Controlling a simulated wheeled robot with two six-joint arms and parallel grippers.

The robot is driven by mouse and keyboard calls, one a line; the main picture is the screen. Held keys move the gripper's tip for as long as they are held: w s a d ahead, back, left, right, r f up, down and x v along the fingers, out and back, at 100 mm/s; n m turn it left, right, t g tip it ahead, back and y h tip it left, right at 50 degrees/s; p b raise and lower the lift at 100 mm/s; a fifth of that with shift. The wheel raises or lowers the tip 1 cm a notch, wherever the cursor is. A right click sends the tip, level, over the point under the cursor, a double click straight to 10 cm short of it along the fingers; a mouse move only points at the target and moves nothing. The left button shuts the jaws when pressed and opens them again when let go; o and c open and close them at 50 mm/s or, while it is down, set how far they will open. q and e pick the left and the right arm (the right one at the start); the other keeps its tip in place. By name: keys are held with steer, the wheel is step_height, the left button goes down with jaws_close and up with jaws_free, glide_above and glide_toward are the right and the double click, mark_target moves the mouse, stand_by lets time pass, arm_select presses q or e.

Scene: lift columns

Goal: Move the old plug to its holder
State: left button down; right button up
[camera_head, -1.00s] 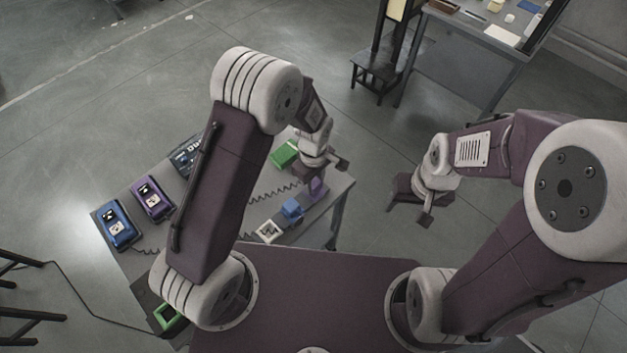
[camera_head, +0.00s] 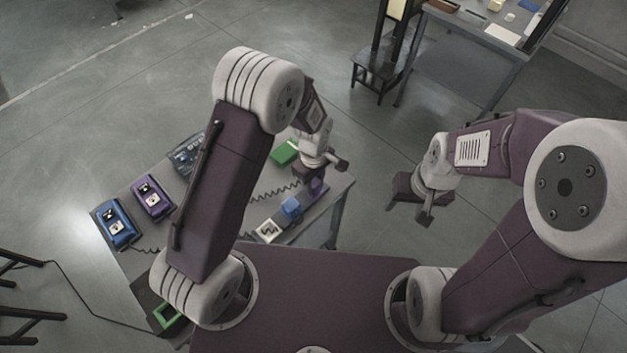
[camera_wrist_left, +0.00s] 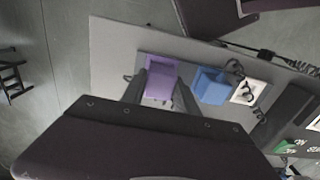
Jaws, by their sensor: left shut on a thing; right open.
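A purple plug (camera_wrist_left: 161,78) sits between the two fingers of my left gripper (camera_wrist_left: 161,92) in the left wrist view. My left gripper (camera_head: 318,168) is shut on it over the right end of the table in the head view, where the purple plug (camera_head: 318,187) shows just below the fingers. Beside it stands a blue plug (camera_wrist_left: 211,86), also visible in the head view (camera_head: 291,207). I cannot tell whether the purple plug touches the strip below it. My right gripper (camera_head: 410,198) is open and empty, off the table to the right.
Another table (camera_head: 470,55) stands behind.

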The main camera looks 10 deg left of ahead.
mark_target(313, 181)
arm_select(q)
steer(key=shift+f+b, duration=0.4)
steer(key=shift+f, duration=0.35)
stand_by(0.3)
steer(key=c, duration=0.7)
jaws_free()
steer(key=shift+o, duration=0.2)
steer(key=shift+r, duration=0.1)
step_height(313, 181, up, 7)
steer(key=p, duration=0.6)
